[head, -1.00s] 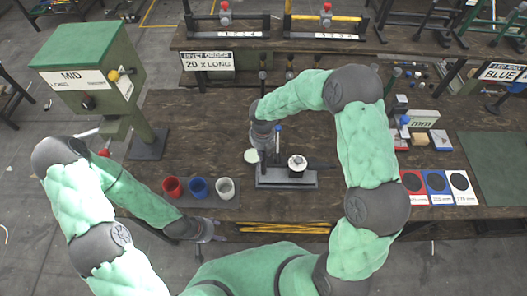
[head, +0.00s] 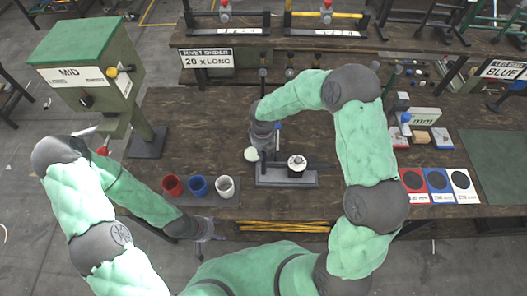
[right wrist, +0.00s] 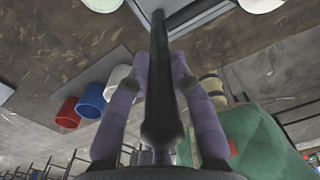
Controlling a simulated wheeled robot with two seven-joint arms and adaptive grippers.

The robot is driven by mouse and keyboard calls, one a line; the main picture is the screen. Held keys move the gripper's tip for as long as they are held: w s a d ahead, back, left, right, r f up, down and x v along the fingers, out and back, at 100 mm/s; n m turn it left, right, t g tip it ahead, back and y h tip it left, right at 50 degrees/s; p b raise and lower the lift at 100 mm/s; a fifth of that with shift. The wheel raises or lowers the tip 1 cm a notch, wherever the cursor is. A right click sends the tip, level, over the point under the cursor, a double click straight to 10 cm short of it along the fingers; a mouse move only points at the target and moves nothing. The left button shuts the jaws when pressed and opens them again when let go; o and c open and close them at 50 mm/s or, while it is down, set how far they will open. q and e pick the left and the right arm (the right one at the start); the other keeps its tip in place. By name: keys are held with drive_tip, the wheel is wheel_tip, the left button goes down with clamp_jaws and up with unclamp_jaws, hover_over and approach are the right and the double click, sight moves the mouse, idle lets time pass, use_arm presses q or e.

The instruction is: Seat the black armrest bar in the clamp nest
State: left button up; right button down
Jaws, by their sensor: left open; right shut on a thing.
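The black armrest bar (right wrist: 160,75) is gripped between the two fingers of my right gripper (right wrist: 163,75); in the right wrist view it runs lengthwise, its far end over a grey plate. In the head view my right gripper (head: 263,146) points down at the left end of the clamp nest (head: 287,181), a grey base with a white-topped round part and a blue-tipped post. The bar is mostly hidden there, and I cannot tell whether it touches the nest. My left gripper (head: 207,230) is open and empty at the table's front edge.
Red (head: 173,186), blue (head: 198,187) and white (head: 224,187) cups stand on a dark mat left of the nest. A green press (head: 90,70) stands at the left. Colour-marked cards (head: 437,187) lie at the right. The wooden table (head: 205,125) behind the cups is clear.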

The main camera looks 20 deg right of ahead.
drive_tip(key=shift+f, duration=0.2)
drive_tip(key=c, duration=1)
unclamp_jaws()
wheel_tip(320, 180, up, 12)
drive_tip(key=shift+a, duration=0.1)
drive_tip(key=shift+f, duration=0.1)
